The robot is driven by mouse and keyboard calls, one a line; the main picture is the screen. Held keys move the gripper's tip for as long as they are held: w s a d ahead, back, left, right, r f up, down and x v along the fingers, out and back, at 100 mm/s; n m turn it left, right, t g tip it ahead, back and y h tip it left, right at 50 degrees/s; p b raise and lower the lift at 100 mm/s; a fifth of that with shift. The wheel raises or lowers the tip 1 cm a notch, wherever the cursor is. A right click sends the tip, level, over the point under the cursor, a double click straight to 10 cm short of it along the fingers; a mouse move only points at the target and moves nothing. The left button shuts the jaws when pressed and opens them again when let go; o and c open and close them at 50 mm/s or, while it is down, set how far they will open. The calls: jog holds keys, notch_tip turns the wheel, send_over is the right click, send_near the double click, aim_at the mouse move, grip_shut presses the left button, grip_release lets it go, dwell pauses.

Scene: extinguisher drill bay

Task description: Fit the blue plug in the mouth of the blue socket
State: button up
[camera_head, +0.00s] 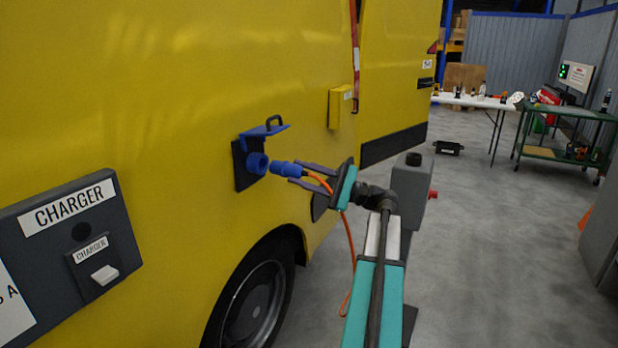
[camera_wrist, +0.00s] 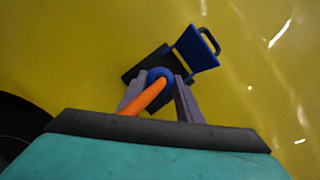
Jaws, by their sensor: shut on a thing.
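The blue socket (camera_head: 257,163) sits on a dark plate on the yellow vehicle's side, and its blue flap lid (camera_head: 264,131) is swung up and open above it. My gripper (camera_head: 296,175) is shut on the blue plug (camera_head: 285,168), with an orange cable (camera_head: 320,182) trailing from its back. The plug points left at the socket mouth, with a small gap between them in the head view. In the wrist view the plug's back end (camera_wrist: 160,76) lies between my fingers and hides the socket mouth; the open lid (camera_wrist: 196,50) shows up and to the right.
The yellow vehicle wall (camera_head: 180,80) fills the left side, with a wheel (camera_head: 255,300) below the socket. A grey charger box (camera_head: 70,250) is at the near left. A grey post (camera_head: 411,180) stands behind my wrist. Open floor (camera_head: 490,250) lies to the right.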

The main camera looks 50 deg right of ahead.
aim_at(282, 169)
jog(key=shift+w+a, duration=0.15)
jog(key=shift+w, duration=0.5)
jog(key=shift+r+p, duration=0.1)
jog(key=shift+p, duration=0.75)
dwell(2.2)
jog(key=shift+w+a+p, duration=0.15)
jog(key=shift+w+a, duration=0.05)
jog(key=shift+w, duration=0.6)
jog(key=shift+w+a+p, duration=0.15)
jog(key=shift+w+a, duration=0.1)
jog(key=shift+w, duration=0.6)
jog(key=shift+w+a+p, duration=0.15)
jog(key=shift+w+a, duration=0.05)
jog(key=shift+w, duration=0.6)
dwell(1.9)
